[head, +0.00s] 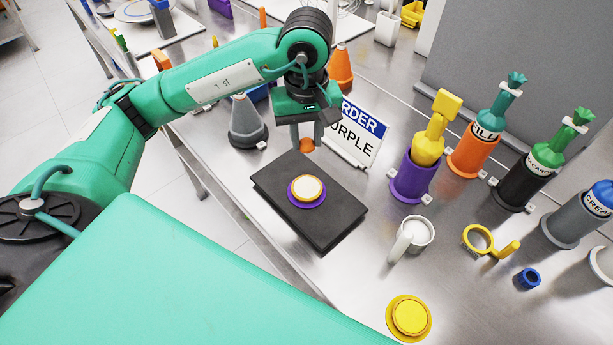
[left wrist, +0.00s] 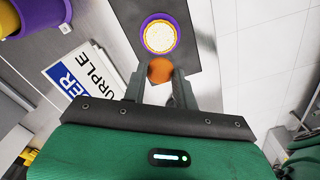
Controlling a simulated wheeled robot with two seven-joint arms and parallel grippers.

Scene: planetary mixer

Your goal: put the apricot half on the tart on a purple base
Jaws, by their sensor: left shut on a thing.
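My left gripper (head: 307,140) is shut on an orange apricot half (head: 306,146) and holds it above the far edge of a dark slab. The apricot half also shows between the fingers in the left wrist view (left wrist: 160,70). A tart (head: 308,187) with a pale top and yellow rim sits on a purple base (head: 306,203) on the slab. In the left wrist view the tart (left wrist: 159,36) lies just beyond the apricot half, apart from it in the picture. My right gripper is not in view.
The dark slab (head: 335,232) lies on the metal table. An order sign (head: 358,135) reading "PURPLE" stands right of my left gripper. A purple holder (head: 414,180), a white mug (head: 412,238) and several bottles stand to the right. A yellow disc (head: 409,316) lies at the front.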

